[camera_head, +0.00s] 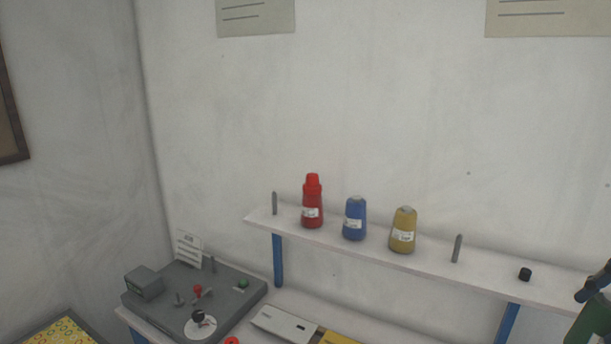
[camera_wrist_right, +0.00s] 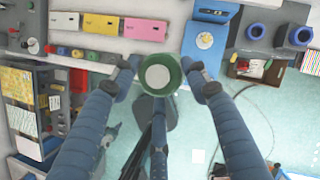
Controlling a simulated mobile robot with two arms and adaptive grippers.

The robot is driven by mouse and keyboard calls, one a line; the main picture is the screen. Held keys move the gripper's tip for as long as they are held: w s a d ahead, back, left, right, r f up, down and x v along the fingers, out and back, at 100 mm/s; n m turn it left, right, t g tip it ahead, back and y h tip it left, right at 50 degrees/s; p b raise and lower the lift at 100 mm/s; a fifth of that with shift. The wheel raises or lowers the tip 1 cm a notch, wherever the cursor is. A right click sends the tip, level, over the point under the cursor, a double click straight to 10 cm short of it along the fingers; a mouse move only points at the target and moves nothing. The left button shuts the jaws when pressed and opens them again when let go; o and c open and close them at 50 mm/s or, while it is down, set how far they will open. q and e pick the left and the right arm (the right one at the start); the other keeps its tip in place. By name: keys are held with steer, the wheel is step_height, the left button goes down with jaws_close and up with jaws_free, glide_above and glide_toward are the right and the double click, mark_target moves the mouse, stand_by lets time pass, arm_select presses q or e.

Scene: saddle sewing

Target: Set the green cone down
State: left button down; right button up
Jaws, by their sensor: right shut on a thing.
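The green cone (camera_wrist_right: 172,88) is held between the fingertips of my right gripper (camera_wrist_right: 168,78) in the right wrist view, with its pale round end facing the camera. In the head view the green cone (camera_head: 592,322) is partly cut off at the right edge, with a dark part of my right gripper (camera_head: 597,284) at its top. It appears in front of the shelf's right end.
A small black piece (camera_head: 525,274) sits farther right.

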mark_target(582, 335)
steer(key=shift+w+f+n, duration=0.15)
steer(key=shift+f+n, duration=0.35)
steer(key=shift+f, duration=0.45)
steer(key=a+f+n, duration=0.1)
steer(key=f, duration=0.1)
steer(key=w+f+n+y+b, duration=0.1)
steer(key=f+n, duration=0.1)
steer(key=a+f+n+g+y+b, duration=0.1)
steer(key=f+n, duration=0.1)
steer(key=f, duration=0.1)
steer(key=shift+w+a, duration=0.35)
steer(key=shift+w, duration=0.05)
steer(key=w+a+f+n+g+h+b, duration=0.1)
steer(key=w+a+f+n+g+b, duration=0.2)
steer(key=a+n, duration=0.5)
steer(key=w+a+f+n+g+h+b, duration=0.1)
steer(key=w+a+f+n+g+b, duration=0.15)
steer(key=a+n, duration=0.65)
steer(key=w+a+f+n+g+h+b, duration=0.1)
steer(key=w+a+f+n+g+b, duration=0.25)
steer(key=n, duration=0.75)
steer(key=s+a+f+t, duration=0.1)
steer(key=s+f, duration=0.7)
steer(key=s, duration=0.2)
steer(key=shift+s+f, duration=0.15)
steer(key=shift+s, duration=0.2)
